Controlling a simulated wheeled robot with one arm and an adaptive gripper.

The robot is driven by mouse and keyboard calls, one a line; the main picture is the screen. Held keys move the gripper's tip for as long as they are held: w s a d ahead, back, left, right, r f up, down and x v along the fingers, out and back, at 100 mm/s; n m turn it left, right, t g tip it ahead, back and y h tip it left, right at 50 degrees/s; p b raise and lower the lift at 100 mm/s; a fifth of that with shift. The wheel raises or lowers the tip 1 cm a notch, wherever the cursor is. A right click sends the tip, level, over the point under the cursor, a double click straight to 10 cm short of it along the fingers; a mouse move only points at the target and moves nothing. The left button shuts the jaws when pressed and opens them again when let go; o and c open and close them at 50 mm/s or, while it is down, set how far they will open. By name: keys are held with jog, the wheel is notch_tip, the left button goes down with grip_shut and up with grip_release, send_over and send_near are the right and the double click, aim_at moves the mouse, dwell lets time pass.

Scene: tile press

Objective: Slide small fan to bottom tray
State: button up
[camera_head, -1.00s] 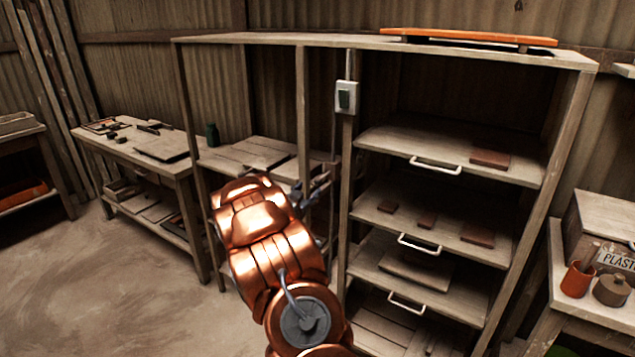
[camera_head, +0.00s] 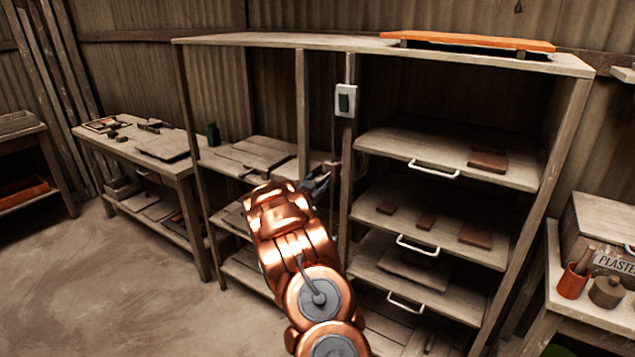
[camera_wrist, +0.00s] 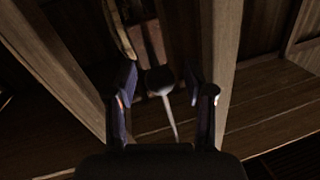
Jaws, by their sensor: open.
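My gripper (camera_head: 318,184) is at the tall upright posts in the middle of the shelf unit. In the wrist view, its fingers (camera_wrist: 160,92) are spread apart. A small pale rounded piece with a thin stem (camera_wrist: 160,80) shows between them, not gripped; I cannot tell whether it is the small fan. No fan can be clearly picked out in the head view. The bottom tray (camera_head: 455,300) is the lowest of the shelves with white handles, at the right. A flat board (camera_head: 412,266) lies on it.
Two trays above, the top tray (camera_head: 385,138) and middle tray (camera_head: 455,245), hold brown tiles. A switch box (camera_head: 346,101) is on the post. Wooden posts flank the gripper closely. A side bench (camera_head: 185,172) stands left; open floor (camera_head: 110,285) lies front left.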

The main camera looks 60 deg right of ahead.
grip_shut()
dwell(0.5)
